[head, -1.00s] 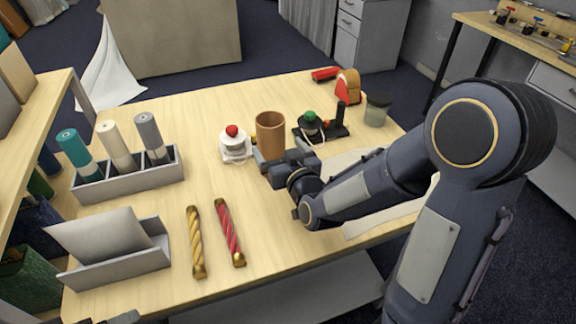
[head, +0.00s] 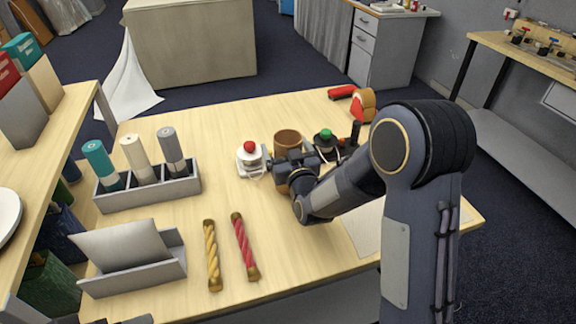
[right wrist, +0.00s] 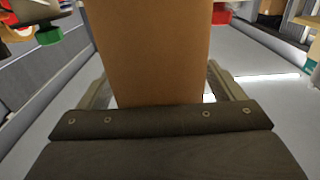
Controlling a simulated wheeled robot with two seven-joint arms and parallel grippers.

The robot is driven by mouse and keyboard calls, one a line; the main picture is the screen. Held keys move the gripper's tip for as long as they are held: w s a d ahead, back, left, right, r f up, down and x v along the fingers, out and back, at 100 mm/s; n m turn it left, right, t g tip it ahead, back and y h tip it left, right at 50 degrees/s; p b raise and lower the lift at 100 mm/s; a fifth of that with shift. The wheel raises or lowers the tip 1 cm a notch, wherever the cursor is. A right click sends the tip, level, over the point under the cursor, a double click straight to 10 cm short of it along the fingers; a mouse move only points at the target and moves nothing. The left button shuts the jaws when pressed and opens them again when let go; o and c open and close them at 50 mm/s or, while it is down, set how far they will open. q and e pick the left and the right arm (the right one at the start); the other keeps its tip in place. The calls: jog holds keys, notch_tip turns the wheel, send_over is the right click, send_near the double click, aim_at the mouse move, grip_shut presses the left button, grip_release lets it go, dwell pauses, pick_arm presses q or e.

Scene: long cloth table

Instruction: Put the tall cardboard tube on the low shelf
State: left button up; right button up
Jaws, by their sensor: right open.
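In the right wrist view the tube (right wrist: 150,50) fills the middle, between the two fingers (right wrist: 155,88); contact cannot be told. A grey low shelf (head: 318,304) shows partly under the table's front edge. Of my left gripper, only a possible dark sliver shows at the bottom left edge.
A grey rack (head: 150,193) with three rolls, a grey letter holder (head: 140,270) and two twisted rods (head: 212,258) lie left. The table's front right is mostly clear.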

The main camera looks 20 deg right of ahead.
jog(key=c, duration=1.4)
jog(key=shift+r, duration=0.15)
